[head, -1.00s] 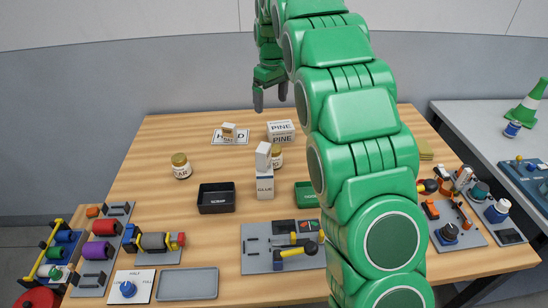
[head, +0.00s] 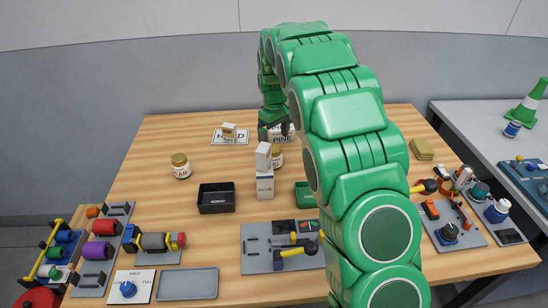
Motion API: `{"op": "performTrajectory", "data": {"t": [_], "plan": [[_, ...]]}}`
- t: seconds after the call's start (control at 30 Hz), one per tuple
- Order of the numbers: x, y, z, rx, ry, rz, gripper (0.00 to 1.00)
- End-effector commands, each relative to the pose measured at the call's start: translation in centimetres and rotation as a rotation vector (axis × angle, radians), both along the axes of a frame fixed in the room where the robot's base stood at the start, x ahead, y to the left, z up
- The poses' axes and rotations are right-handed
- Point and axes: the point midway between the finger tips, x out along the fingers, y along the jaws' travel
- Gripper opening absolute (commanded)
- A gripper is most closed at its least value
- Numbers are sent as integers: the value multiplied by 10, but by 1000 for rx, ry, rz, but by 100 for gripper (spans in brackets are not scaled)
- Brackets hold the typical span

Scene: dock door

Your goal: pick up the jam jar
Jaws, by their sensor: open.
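Two jars with gold lids and pale labels stand on the wooden table (head: 140,215). One jar (head: 181,167) is at the left, in the open; its label seems to read "TAR". The other jar (head: 278,158) stands near the middle, partly hidden behind the white GLUE box (head: 265,184); its label is mostly covered. I cannot tell from the labels which is the jam jar. My gripper (head: 274,131) is open and points down, just behind and above the middle jar. It is in front of the white PINE box (head: 284,138) and holds nothing.
A black SCRAP bin (head: 216,207) and a green bin (head: 305,189) sit nearer the front. My arm covers the right-middle table. Around the left jar is free room.

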Motion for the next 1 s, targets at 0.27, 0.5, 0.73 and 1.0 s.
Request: {"op": "performTrajectory", "data": {"t": [0.27,0.5,0.73,1.0], "plan": [[0,0,-24,-1,-2,0,93],[-1,0,-40,-1,0,1,93],[-1,1,-70,-2,-1,1,93],[0,1,-79,-1,-2,1,93]]}}
